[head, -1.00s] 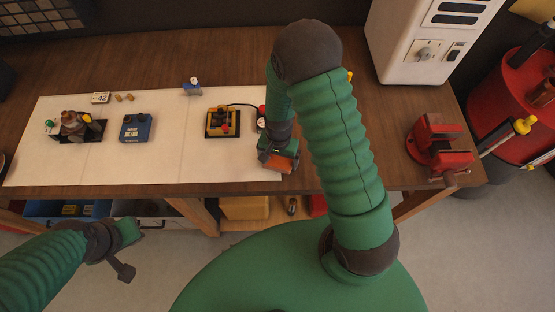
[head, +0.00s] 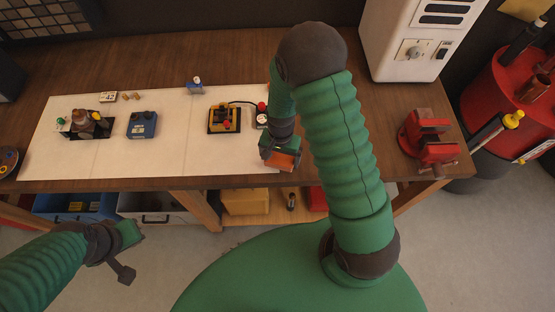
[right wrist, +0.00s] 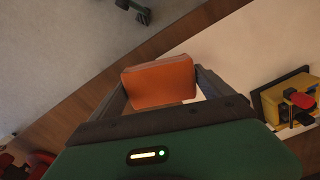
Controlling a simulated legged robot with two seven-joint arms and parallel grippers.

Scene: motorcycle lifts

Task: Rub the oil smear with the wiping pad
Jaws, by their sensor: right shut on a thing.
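My right gripper (head: 281,150) is shut on an orange wiping pad (head: 287,161), over the front edge of the workbench. In the right wrist view the pad (right wrist: 160,83) sits between the two fingers, broad face toward the camera. Bench top and floor show behind it. I cannot make out an oil smear for certain in either view; the arm and gripper hide part of the bench. My left gripper (head: 127,250) hangs low at the left, in front of the bench and away from the pad; its jaw opening is unclear.
On the pale mat (head: 190,160) stand a yellow-and-black control box (head: 224,118), a blue box (head: 142,125) and a brown object on a dark patch (head: 88,124). A red vise (head: 428,138) is at the right, a white machine (head: 412,45) behind. The mat's front middle is clear.

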